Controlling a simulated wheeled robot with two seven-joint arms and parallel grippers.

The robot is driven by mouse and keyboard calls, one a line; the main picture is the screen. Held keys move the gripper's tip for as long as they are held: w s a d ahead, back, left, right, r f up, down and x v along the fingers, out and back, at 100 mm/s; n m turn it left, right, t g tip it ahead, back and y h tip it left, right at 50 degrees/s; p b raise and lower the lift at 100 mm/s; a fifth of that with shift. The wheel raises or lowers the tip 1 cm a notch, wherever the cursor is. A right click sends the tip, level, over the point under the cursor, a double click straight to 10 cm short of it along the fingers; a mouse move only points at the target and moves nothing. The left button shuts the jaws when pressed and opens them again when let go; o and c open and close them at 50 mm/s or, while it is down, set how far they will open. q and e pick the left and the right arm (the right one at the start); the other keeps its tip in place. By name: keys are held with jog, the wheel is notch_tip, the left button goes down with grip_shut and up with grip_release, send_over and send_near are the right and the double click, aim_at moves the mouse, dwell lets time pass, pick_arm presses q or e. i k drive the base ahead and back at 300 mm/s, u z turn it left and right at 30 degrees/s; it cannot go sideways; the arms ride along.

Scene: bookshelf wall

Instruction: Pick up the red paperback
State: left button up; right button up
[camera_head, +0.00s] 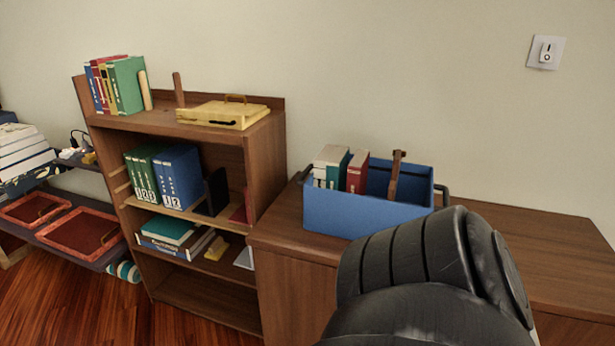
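A red book (357,173) stands upright in the blue box (365,214) on the wooden cabinet, beside a teal book and pale books. A thin red book (104,84) also stands in the row on top of the bookshelf. A red item (240,211) shows partly at the right end of the shelf below. I cannot tell which of these is the paperback. A black link of my own arm fills the lower right and hides part of the cabinet. Neither gripper is in view.
The bookshelf (192,129) holds a yellow case (222,115), blue and green binders (176,177) and lower stacks. A brown wooden-handled item (396,176) stands in the box. The cabinet top (560,250) is clear on the right. Red trays (80,232) sit far left.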

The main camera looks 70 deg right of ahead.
aim_at(357, 167)
jog(key=z, duration=0.65)
jog(key=i, duration=1.1)
jog(key=z, duration=1.1)
